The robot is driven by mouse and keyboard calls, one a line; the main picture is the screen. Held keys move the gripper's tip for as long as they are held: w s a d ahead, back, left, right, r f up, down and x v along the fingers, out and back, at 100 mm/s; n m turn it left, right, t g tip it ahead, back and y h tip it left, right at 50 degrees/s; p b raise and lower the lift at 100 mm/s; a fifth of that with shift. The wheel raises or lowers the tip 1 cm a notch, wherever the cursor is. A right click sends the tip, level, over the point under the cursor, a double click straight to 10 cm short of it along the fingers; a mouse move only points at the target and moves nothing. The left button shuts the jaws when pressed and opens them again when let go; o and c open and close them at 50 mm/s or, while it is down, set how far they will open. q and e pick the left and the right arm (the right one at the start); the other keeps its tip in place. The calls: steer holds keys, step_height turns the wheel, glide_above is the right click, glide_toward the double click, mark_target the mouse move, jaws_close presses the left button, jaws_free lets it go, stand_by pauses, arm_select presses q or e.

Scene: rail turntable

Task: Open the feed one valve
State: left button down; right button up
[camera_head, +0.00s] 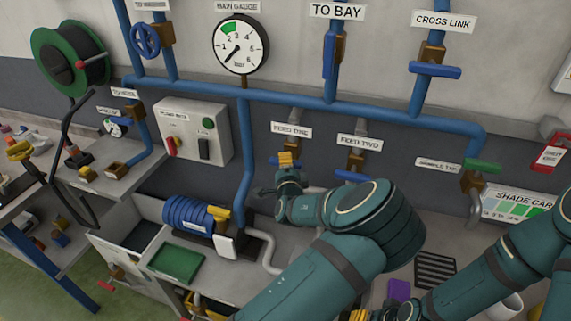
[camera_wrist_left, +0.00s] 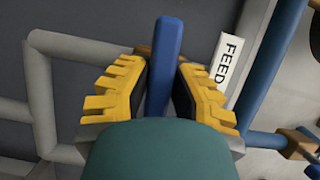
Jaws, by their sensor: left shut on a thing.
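The feed one valve sits under the "FEED ONE" label (camera_head: 291,130), on a short drop below the blue header pipe. Its brass body shows in the head view; its blue lever (camera_wrist_left: 165,50) shows clearly in the left wrist view. There the lever stands between the two yellow fingers of my left gripper (camera_wrist_left: 160,88), which is shut on it. The lever looks crosswise to the grey pipe behind it. In the head view my left gripper (camera_head: 286,166) is at the valve and covers part of the lever.
The feed two valve's blue lever (camera_head: 352,176) is close to the right of my left gripper. A green sample tap handle (camera_head: 483,166) is further right. A pressure gauge (camera_head: 240,44) hangs above. A blue coil unit (camera_head: 188,214) and green tray (camera_head: 176,259) stand lower left.

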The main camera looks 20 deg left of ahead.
arm_select(q)
steer(key=n+g, duration=0.1)
steer(key=n, duration=0.2)
steer(key=shift+a+h+b, duration=0.1)
steer(key=shift+h+b, duration=0.3)
steer(key=n+g+h+b, duration=0.1)
steer(key=n, duration=0.2)
steer(key=shift+b, duration=0.3)
steer(key=shift+n+h+b, duration=0.5)
steer(key=shift+n+b, duration=0.05)
steer(key=shift+n, duration=0.25)
steer(key=n+g+h+b, duration=0.1)
steer(key=n+b, duration=0.1)
steer(key=b, duration=0.1)
steer(key=shift+f+h, duration=0.1)
steer(key=shift+h, duration=0.2)
steer(key=shift+n+b, duration=0.5)
steer(key=shift+b, duration=0.05)
steer(key=shift+n+h+b, duration=0.3)
steer(key=shift+h+b, duration=0.3)
steer(key=shift+b, duration=0.05)
